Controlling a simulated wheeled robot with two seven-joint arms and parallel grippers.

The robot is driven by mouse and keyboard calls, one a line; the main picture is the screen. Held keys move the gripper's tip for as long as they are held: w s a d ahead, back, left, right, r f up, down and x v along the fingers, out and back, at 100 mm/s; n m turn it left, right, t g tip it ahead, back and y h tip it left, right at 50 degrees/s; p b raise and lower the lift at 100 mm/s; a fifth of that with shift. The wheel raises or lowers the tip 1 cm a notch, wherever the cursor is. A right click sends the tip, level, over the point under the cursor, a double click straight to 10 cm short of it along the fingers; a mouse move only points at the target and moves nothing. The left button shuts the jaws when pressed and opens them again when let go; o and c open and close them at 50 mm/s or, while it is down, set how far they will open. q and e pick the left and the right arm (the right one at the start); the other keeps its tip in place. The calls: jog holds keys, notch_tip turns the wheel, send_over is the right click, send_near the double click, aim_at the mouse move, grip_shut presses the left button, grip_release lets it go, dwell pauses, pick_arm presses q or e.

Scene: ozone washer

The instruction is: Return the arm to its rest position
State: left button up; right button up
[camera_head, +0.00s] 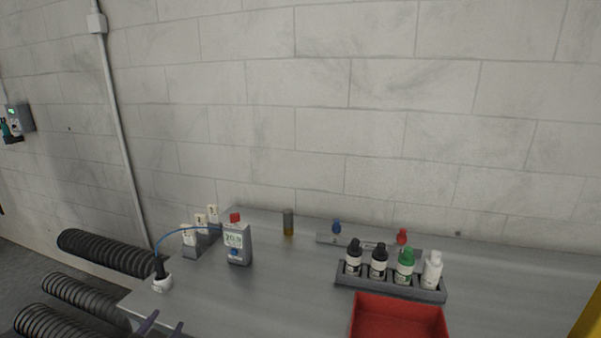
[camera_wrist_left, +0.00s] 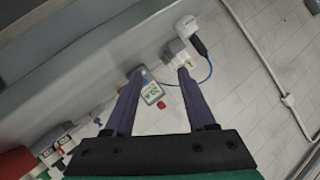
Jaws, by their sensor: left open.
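The purple fingertips of my left gripper (camera_head: 162,327) show at the bottom left of the head view, by the bench's front left corner. In the left wrist view the gripper (camera_wrist_left: 159,75) is open, its two purple fingers apart with nothing held between them. A grey handheld meter (camera_head: 238,245) with a red top stands on the bench beyond the fingers. It also shows in the left wrist view (camera_wrist_left: 152,93), seen between the fingers and apart from them. The rest of my left arm is hidden in the head view. My right gripper is not in view.
The grey bench (camera_head: 285,290) has a clear middle. A rack (camera_head: 390,285) of several bottles and a red tray (camera_head: 400,318) stand at right. A white fitting (camera_head: 162,283) with a blue tube is near the left edge. Black corrugated hoses (camera_head: 105,250) lie left of the bench.

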pick_arm(q)
jog(key=s+d+f+n+g+h, duration=0.1)
jog(key=s+d+f+g+h, duration=0.15)
jog(key=s+f+g, duration=0.45)
jog(key=s+d+f+n+g+h, duration=0.1)
jog(key=s+d+f+n+g, duration=0.15)
jog(key=s+f, duration=0.75)
jog(key=s+f+m+g, duration=0.1)
jog(key=s+f, duration=0.1)
jog(key=f, duration=1)
jog(key=s+f+g, duration=0.1)
jog(key=s+f, duration=0.1)
jog(key=f, duration=1)
jog(key=s+a+f, duration=0.3)
jog(key=s+f, duration=0.8)
jog(key=s, duration=0.4)
jog(key=shift+f+g+y, duration=0.35)
jog(key=shift+a, duration=0.1)
